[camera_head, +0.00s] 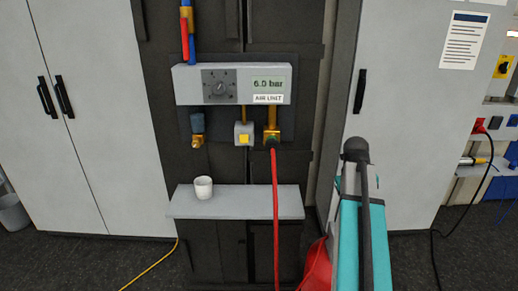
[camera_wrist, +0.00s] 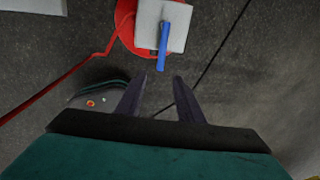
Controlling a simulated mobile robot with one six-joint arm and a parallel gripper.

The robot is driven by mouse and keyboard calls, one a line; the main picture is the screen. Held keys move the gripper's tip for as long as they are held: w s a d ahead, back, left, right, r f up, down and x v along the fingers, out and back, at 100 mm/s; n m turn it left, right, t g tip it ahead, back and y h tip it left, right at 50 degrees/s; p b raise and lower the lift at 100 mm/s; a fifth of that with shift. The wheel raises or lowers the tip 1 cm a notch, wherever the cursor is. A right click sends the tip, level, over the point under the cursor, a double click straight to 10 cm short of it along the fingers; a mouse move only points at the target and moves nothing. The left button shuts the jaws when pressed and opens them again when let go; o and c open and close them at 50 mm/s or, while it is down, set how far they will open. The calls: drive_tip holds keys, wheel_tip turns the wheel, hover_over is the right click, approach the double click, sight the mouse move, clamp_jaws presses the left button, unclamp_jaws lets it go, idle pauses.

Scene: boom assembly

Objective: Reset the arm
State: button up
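My gripper (camera_wrist: 155,95) shows in the wrist view, with its two dark fingers apart and nothing between them. It points down over the dark floor. Just beyond the fingertips is a grey-white block with a blue handle (camera_wrist: 163,45), set on a red round thing. I cannot tell how far below the fingers it is. In the head view my teal arm (camera_head: 362,240) stands at the right of the middle, and the gripper itself is not clearly seen there.
The air unit (camera_head: 232,84) reads 6.0 bar. A red hose (camera_head: 275,215) hangs from its right outlet. A white cup (camera_head: 203,188) stands on the grey shelf (camera_head: 240,203) below. Grey cabinets (camera_head: 100,110) flank it. A red thing (camera_head: 316,268) lies low beside my arm.

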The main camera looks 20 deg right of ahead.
drive_tip(key=s+a+f+n+g+y, duration=0.1)
drive_tip(key=a+f+n, duration=0.95)
drive_tip(key=f, duration=0.45)
drive_tip(key=s+a+f+n+g+y, duration=0.1)
drive_tip(key=a+f+n, duration=0.9)
drive_tip(key=a+f, duration=0.3)
drive_tip(key=s+a+f+n+g, duration=0.1)
drive_tip(key=s+a+f+n, duration=0.6)
drive_tip(key=s+f+n, duration=0.2)
drive_tip(key=s+a+f+n+g, duration=0.1)
drive_tip(key=s+a+f+n, duration=0.7)
drive_tip(key=s+f+n, duration=0.2)
drive_tip(key=shift+s+a+f+g, duration=0.25)
drive_tip(key=shift+s+f, duration=0.2)
drive_tip(key=shift+s, duration=0.6)
